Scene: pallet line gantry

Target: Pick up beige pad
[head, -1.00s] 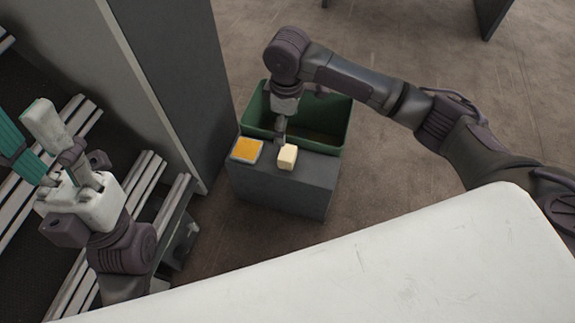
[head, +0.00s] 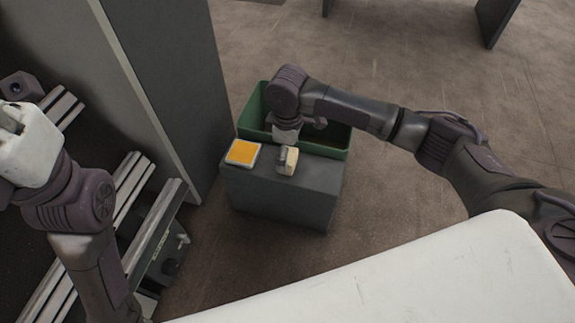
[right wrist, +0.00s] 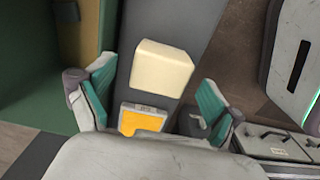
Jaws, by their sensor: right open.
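The beige pad (head: 291,162) is a small block on top of a grey box (head: 300,187). In the right wrist view the pad (right wrist: 161,68) lies between the spread teal fingers of my right gripper (right wrist: 156,78), with gaps on both sides. In the head view my right gripper (head: 284,154) is right at the pad and partly covers it. It is open and empty. My left gripper (head: 22,140) is cut off at the left edge, its fingers out of frame.
A yellow-orange square in a pale frame (head: 243,152) sits beside the pad on the box. A green bin (head: 334,138) stands behind the box. A tall grey panel (head: 165,80) rises to the left. A white surface (head: 420,270) fills the lower right.

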